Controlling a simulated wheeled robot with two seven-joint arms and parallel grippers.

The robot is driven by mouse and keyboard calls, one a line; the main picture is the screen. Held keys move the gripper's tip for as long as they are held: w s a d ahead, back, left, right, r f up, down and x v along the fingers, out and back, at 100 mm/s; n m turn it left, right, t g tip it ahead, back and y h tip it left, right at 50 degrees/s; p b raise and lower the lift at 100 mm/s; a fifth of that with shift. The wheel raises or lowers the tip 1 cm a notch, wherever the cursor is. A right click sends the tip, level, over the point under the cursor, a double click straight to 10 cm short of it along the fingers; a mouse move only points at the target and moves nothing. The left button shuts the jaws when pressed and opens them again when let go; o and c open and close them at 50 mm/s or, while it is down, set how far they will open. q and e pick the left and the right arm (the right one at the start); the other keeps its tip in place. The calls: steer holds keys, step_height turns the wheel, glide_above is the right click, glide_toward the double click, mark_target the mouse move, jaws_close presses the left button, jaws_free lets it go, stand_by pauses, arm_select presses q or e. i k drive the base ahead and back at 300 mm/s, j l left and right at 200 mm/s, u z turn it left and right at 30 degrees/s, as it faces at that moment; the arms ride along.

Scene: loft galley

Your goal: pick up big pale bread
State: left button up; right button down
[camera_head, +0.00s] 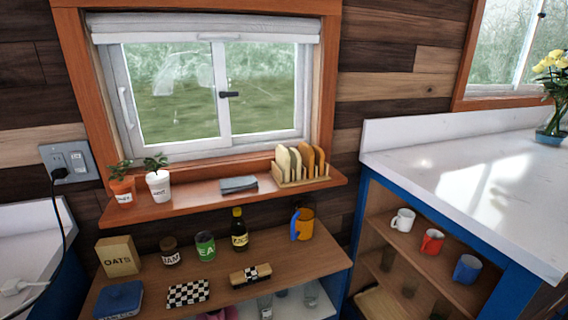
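A wooden rack (290,184) stands at the right end of the windowsill shelf and holds several upright bread slices. The leftmost slice, a big pale bread (283,160), leans in the rack. Another pale slice (295,163) stands just right of it, close against it. Two darker orange-brown slices (307,157) fill the right side of the rack. From this distance I cannot tell for certain which pale slice is larger. Neither of my grippers is in view.
A grey-blue folded item (239,184) lies left of the rack, and two potted plants (158,184) stand farther left. A white counter (460,180) is at right; the window (210,95) is behind.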

mark_target(283, 159)
steer(key=i+l+u, duration=0.25)
steer(key=l, duration=0.15)
steer(key=l+u, duration=0.55)
steer(key=l, duration=0.3)
